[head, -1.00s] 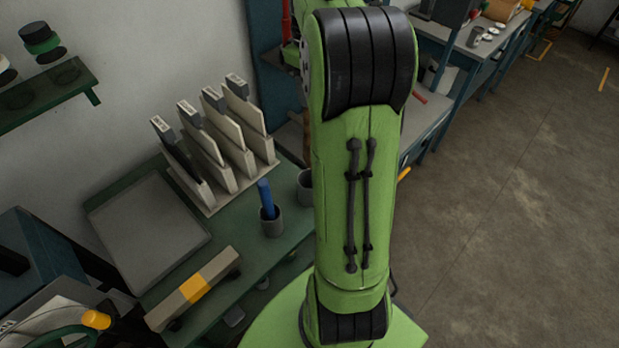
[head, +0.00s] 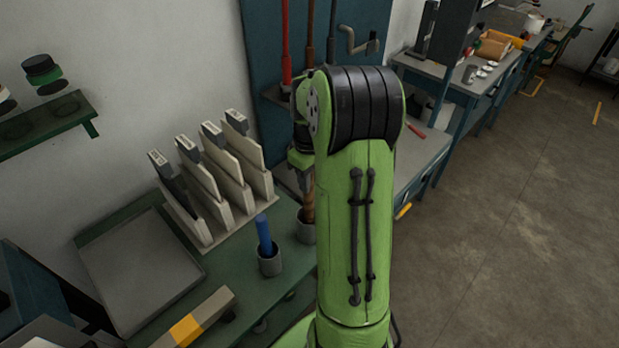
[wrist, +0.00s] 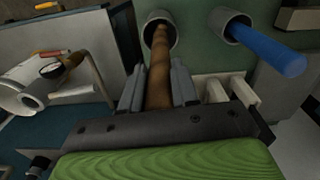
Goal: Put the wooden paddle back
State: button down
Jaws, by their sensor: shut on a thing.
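The wooden paddle (wrist: 158,70) shows as a brown wooden shaft in the wrist view. My gripper (wrist: 158,88) is shut on it, one grey finger on each side. The shaft's far end is at the mouth of a grey cup (wrist: 148,26) and appears to be inside it. In the head view the paddle (head: 308,205) stands nearly upright below my gripper, its lower end at the same cup (head: 306,232) on the green bench. My arm hides part of the paddle and cup there, and how deep the end sits cannot be told.
A second grey cup (head: 269,263) holding a blue rod (head: 264,234) stands close to the left. Behind it is a rack of pale upright boards (head: 213,215). A grey tray (head: 140,270) lies further left. A blue panel (head: 262,60) with hanging tools stands behind my arm.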

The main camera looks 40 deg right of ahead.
jog(key=c, duration=0.8)
grip_release()
jog(key=shift+f, duration=0.15)
jog(key=shift+c, duration=0.2)
notch_tip(320, 180, up, 12)
jog(key=shift+r+p, duration=0.25)
jog(key=shift+p, duration=0.7)
jog(key=s+a+r+t+h, duration=0.1)
jog(key=s+a+r, duration=0.2)
jog(key=a, duration=0.5)
jog(key=s+a+r+t, duration=0.2)
jog(key=s+a+r, duration=0.1)
jog(key=a, duration=0.4)
jog(key=s+a+f+m+t+y, duration=0.1)
jog(key=s+a+f+t, duration=0.1)
jog(key=s+a, duration=0.6)
jog(key=shift+s+f+t, duration=0.3)
jog(key=shift+s+f, duration=0.35)
jog(key=shift+s, duration=0.05)
